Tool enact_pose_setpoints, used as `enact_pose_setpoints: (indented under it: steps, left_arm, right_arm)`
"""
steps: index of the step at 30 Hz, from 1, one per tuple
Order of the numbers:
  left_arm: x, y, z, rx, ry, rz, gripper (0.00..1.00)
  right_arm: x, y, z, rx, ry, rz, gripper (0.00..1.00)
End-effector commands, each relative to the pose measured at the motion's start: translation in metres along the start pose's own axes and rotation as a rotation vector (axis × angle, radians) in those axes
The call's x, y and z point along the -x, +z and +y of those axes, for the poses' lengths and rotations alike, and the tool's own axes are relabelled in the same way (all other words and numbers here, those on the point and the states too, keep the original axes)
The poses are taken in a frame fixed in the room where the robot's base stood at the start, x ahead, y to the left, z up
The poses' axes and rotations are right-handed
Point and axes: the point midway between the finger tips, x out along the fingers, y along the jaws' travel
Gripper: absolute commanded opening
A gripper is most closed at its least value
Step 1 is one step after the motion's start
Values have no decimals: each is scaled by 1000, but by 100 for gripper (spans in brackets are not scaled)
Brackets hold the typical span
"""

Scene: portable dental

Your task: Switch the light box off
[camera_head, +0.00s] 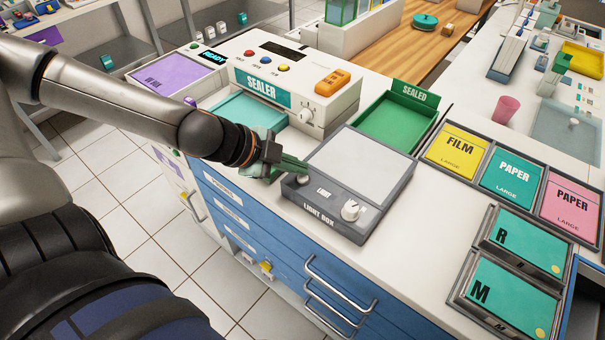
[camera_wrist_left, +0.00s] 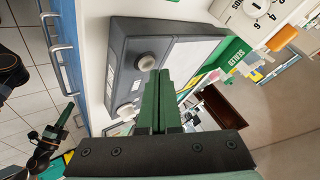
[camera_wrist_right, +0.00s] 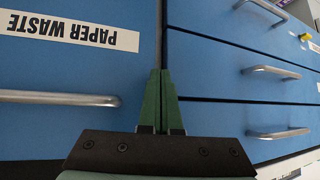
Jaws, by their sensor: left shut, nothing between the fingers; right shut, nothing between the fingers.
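The light box (camera_head: 376,189) is a dark grey box with a pale flat panel (camera_head: 360,158) on the counter. I cannot tell for sure whether the panel is lit. A white knob (camera_head: 351,210) with a pointer sits at its front right, and a round pale knob (camera_head: 303,179) at its front left corner. My left gripper (camera_head: 304,166) is shut and empty, its tips at that left knob. In the left wrist view the left knob (camera_wrist_left: 146,62) is just beyond the fingertips; contact is unclear. My right gripper (camera_wrist_right: 160,72) is shut and empty, facing blue drawers.
The sealer (camera_head: 285,85) and a green SEALED tray (camera_head: 398,120) stand behind the light box. Film and paper bins (camera_head: 458,150) lie to the right. Blue drawers (camera_head: 270,225) with metal handles (camera_wrist_right: 60,98) are below the counter.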

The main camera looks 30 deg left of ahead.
Motion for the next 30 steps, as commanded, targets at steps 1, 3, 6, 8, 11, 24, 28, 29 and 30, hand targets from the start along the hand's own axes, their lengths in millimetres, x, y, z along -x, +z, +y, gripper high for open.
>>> enact_pose_setpoints:
  steps: [1, 3, 6, 8, 11, 24, 28, 29, 30]
  left_arm:
    - [0, 0, 0, 0, 0, 0, 0]
    - [1, -1, -1, 0, 0, 0, 0]
    - [6, -5, -5, -1, -1, 0, 0]
    - [10, -8, -8, 0, -1, 0, 0]
    - [18, -13, -14, 0, -1, 0, 0]
    - [43, -32, -32, -1, -1, 0, 0]
    - [42, -31, -31, -1, 0, 0, 0]
    - [42, -31, -30, -1, 0, 0, 0]
    - [42, -30, -30, -1, 0, 0, 0]
  right_arm:
    - [0, 0, 0, 0, 0, 0, 0]
    - [1, -1, 0, 0, 0, 0, 0]
    - [6, -6, 0, 0, 0, 0, 0]
    - [9, -10, -1, 0, 0, 0, 0]
    - [16, -18, -1, 0, 0, 0, 0]
    - [38, -42, -3, 0, 0, 0, 0]
    - [37, -40, -3, 0, 0, 0, 0]
    - [36, -40, -3, 0, 0, 0, 0]
    - [36, -40, -3, 0, 0, 0, 0]
